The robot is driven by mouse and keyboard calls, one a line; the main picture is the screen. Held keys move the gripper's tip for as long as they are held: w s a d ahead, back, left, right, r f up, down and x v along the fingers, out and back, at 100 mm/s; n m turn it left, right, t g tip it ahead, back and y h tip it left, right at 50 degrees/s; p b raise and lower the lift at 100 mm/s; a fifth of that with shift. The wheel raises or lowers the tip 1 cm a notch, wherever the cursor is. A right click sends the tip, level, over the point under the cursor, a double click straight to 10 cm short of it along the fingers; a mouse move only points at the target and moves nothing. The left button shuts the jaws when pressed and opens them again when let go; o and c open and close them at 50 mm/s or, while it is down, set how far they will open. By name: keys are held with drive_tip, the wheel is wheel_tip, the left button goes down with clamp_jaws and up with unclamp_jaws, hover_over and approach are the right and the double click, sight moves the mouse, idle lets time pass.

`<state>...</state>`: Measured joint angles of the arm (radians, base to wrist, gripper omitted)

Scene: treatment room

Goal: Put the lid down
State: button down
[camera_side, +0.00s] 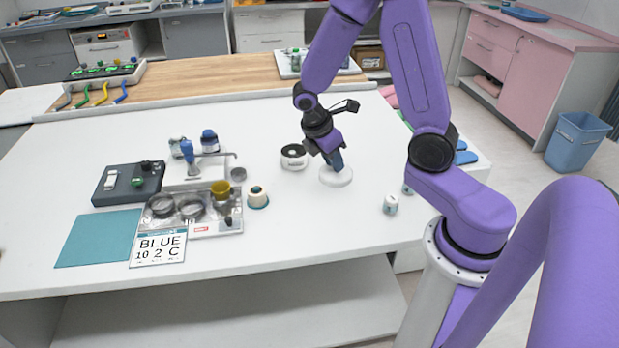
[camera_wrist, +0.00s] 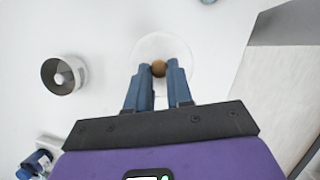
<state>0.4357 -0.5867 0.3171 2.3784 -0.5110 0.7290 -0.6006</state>
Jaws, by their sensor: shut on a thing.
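The lid is a pale, round disc (camera_side: 336,178) in the side view, at the right middle of the white table. In the wrist view the lid (camera_wrist: 162,46) looks whitish and nearly see-through, with a small brown knob (camera_wrist: 159,68) at its centre. My gripper (camera_side: 337,166) points down over the lid, and its blue fingers (camera_wrist: 159,72) are shut on the knob. The lid is level and at or very close to the tabletop; I cannot tell if it touches. The fingers hide part of the lid's near side.
A small white jar (camera_side: 390,204) stands to the right. A metal tray with cups (camera_side: 203,226) and a teal mat (camera_side: 98,238) lie further left. The table in front is clear.

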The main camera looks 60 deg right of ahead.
drive_tip(key=w+f, duration=0.2)
drive_tip(key=w+d+f, duration=0.1)
drive_tip(key=w+f, duration=0.1)
drive_tip(key=w, duration=0.1)
drive_tip(key=w+d+f, duration=0.1)
drive_tip(key=w+f, duration=0.1)
drive_tip(key=shift+w+f, duration=0.2)
drive_tip(key=shift+w, duration=0.05)
drive_tip(key=shift+w+d+f, duration=0.1)
drive_tip(key=shift+w+f, duration=0.35)
drive_tip(key=shift+f, duration=1.65)
drive_tip(key=shift+f, duration=0.1)
drive_tip(key=c, duration=1)
unclamp_jaws()
